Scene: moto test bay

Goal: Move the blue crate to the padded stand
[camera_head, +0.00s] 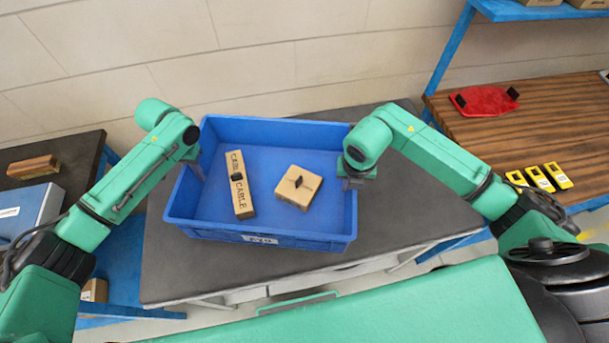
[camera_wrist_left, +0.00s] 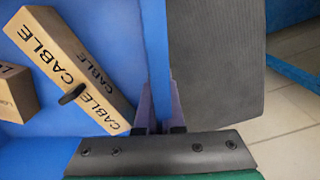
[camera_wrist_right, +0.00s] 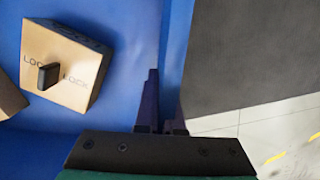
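The blue crate (camera_head: 262,238) stands upright on a dark grey-topped table (camera_head: 390,222). It holds a long cardboard box marked CABLE (camera_head: 240,185) and a square box marked LOCK (camera_head: 298,188), each with a black handle. My left gripper (camera_head: 197,165) is at the crate's left wall; in the left wrist view its fingers (camera_wrist_left: 160,112) are close on both sides of that wall. My right gripper (camera_head: 355,180) is at the right wall, with its fingers (camera_wrist_right: 163,115) close around it in the right wrist view. I cannot identify a padded stand in these views.
A wooden bench (camera_head: 545,125) at right holds a red item (camera_head: 484,101) and several yellow devices (camera_head: 540,177). A dark-topped table at left carries a brown block (camera_head: 33,167) and a blue-grey box (camera_head: 30,208). A pale block wall (camera_head: 270,60) rises behind the crate.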

